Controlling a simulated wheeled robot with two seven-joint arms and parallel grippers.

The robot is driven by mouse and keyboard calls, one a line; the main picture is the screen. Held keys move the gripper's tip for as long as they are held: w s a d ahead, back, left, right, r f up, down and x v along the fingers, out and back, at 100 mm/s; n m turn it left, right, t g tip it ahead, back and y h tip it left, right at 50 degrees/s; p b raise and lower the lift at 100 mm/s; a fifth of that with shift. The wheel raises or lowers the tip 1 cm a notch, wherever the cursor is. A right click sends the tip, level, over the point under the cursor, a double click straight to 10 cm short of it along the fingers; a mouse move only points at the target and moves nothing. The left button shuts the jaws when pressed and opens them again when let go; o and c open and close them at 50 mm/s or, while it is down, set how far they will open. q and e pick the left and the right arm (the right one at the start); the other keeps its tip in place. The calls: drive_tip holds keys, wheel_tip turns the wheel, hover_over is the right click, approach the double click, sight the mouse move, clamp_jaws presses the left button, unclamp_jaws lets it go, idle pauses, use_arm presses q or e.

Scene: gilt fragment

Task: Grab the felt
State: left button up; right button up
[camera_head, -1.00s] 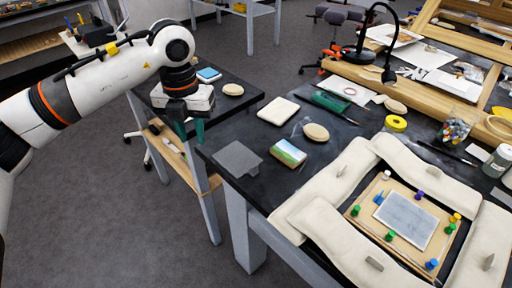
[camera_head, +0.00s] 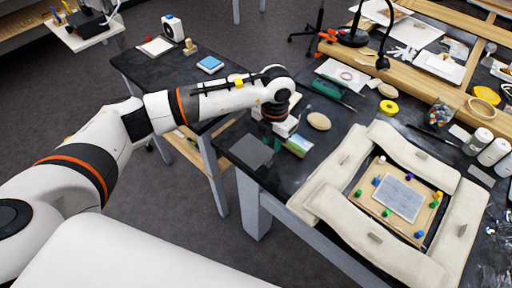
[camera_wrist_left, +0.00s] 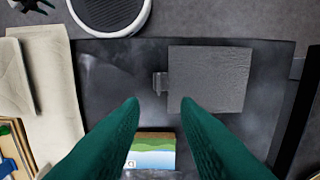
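A flat dark grey square, which looks like the felt (camera_head: 251,151), lies at the near left corner of the dark worktable. In the left wrist view the grey square (camera_wrist_left: 212,78) has a rough surface and a small tab on its left side. My left gripper (camera_wrist_left: 160,103) has two green fingers spread apart with nothing held between them. Its tips point toward the tab and the lower left of the square. A landscape picture card (camera_wrist_left: 152,152) lies between the fingers. In the head view my left wrist hides part of this card (camera_head: 299,145). My right gripper is not in view.
Cream padded cushions (camera_head: 338,220) surround a board with coloured pins on the right. A beige oval (camera_head: 319,121) and a green case (camera_head: 326,88) lie behind my gripper. A lower side table with a blue box (camera_head: 210,64) stands to the left.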

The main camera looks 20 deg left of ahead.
sight(270, 159)
use_arm(q)
drive_tip(key=shift+f, duration=0.85)
drive_tip(key=f+p, duration=0.1)
drive_tip(key=f, duration=0.1)
drive_tip(key=f+p, duration=0.1)
drive_tip(key=f, duration=0.1)
drive_tip(key=shift+s+p, duration=0.25)
drive_tip(key=shift+p, duration=0.05)
drive_tip(key=shift+f, duration=0.7)
clamp_jaws()
